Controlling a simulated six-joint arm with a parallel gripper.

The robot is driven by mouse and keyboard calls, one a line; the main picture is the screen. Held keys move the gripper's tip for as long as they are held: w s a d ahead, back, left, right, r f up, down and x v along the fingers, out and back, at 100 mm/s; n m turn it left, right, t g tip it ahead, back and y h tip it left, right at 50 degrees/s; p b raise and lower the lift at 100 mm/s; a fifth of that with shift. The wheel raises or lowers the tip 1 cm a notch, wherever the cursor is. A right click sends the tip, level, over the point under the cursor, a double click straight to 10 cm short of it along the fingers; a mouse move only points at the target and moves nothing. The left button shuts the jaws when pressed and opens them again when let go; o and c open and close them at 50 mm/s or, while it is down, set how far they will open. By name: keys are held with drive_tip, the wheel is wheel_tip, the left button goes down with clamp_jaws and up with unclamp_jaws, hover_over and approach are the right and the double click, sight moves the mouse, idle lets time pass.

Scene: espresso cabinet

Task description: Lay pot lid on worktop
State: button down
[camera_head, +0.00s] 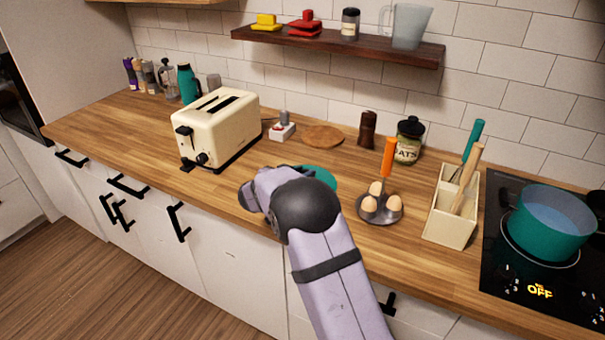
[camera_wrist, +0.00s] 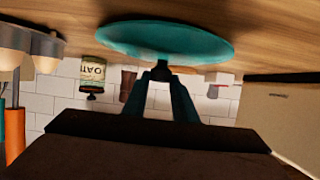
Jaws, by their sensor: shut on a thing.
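The teal pot lid (camera_head: 322,175) shows in the head view just behind my arm, over the worktop (camera_head: 290,158) between the toaster and the egg holder. In the wrist view, which is upside down, the lid (camera_wrist: 165,40) lies flat and close to the wood. I cannot tell whether it touches. My gripper (camera_wrist: 163,72) is shut on the lid's dark knob. The fingers are hidden behind my arm in the head view. The teal pot (camera_head: 548,228) stands uncovered on the black hob at the right.
A cream toaster (camera_head: 216,130) stands left of the lid. An egg holder (camera_head: 381,215) with an orange handle stands to the right, beside a utensil box (camera_head: 451,225). A round wooden board (camera_head: 322,137), a pepper mill (camera_head: 367,128) and an oats jar (camera_head: 409,142) are behind.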

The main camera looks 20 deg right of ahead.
drive_tip(key=c, duration=1.4)
unclamp_jaws()
drive_tip(key=shift+f, duration=0.15)
drive_tip(key=shift+c, duration=0.2)
drive_tip(key=shift+s+a+r, duration=0.1)
drive_tip(key=shift+a+r, duration=0.05)
drive_tip(key=shift+r, duration=0.1)
drive_tip(key=b+v, duration=0.1)
drive_tip(key=v, duration=1)
drive_tip(key=shift+s+a, duration=0.25)
drive_tip(key=shift+s, duration=0.05)
drive_tip(key=shift+w, duration=0.1)
